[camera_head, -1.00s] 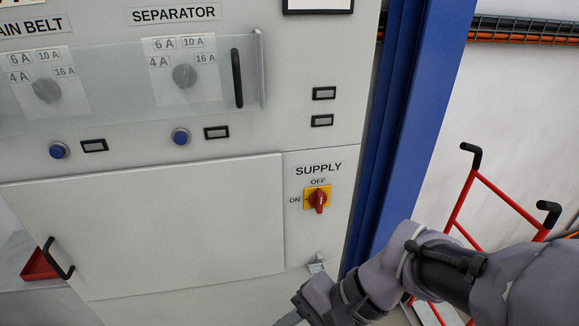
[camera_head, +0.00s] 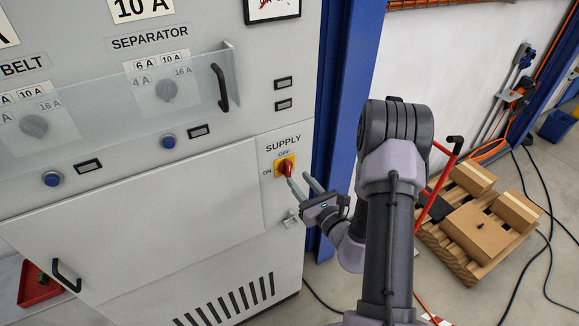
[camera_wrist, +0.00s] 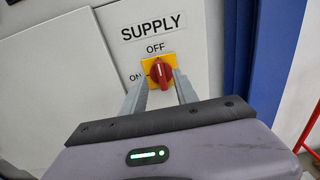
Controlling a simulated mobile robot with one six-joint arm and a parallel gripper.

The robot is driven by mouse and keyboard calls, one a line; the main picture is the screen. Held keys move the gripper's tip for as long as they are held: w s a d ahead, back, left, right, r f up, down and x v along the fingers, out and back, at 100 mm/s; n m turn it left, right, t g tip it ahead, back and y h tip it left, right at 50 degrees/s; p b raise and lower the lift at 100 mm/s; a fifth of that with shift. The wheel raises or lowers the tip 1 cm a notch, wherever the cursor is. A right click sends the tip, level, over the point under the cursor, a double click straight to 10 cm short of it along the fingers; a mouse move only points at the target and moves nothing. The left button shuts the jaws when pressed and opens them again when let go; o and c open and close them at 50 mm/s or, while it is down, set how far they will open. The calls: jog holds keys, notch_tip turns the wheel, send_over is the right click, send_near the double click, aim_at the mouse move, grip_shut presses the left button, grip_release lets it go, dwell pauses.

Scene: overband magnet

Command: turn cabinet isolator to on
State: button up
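The cabinet isolator is a red knob on a yellow plate (camera_head: 285,166), under the SUPPLY label, with OFF above it and ON to its left. It also shows in the wrist view (camera_wrist: 161,72), where the knob's grip stands upright, in line with OFF. My gripper (camera_head: 298,178) is open and empty, just in front of the isolator and slightly right of it in the head view. In the wrist view my gripper (camera_wrist: 159,82) has one finger on each side of the knob's lower part. I cannot tell whether the fingertips touch it.
A clear guard (camera_head: 100,105) with a black handle projects from the cabinet above left. A small latch (camera_head: 292,219) sits below the isolator. A blue post (camera_head: 340,110) stands right of the cabinet. A pallet with boxes (camera_head: 480,225) and a red hand truck are farther right.

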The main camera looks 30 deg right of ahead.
aim_at(290, 168)
jog(key=w, duration=0.6)
jog(key=shift+w+a+p, duration=0.1)
jog(key=shift+p, duration=0.2)
jog(key=shift+c, duration=0.3)
grip_shut()
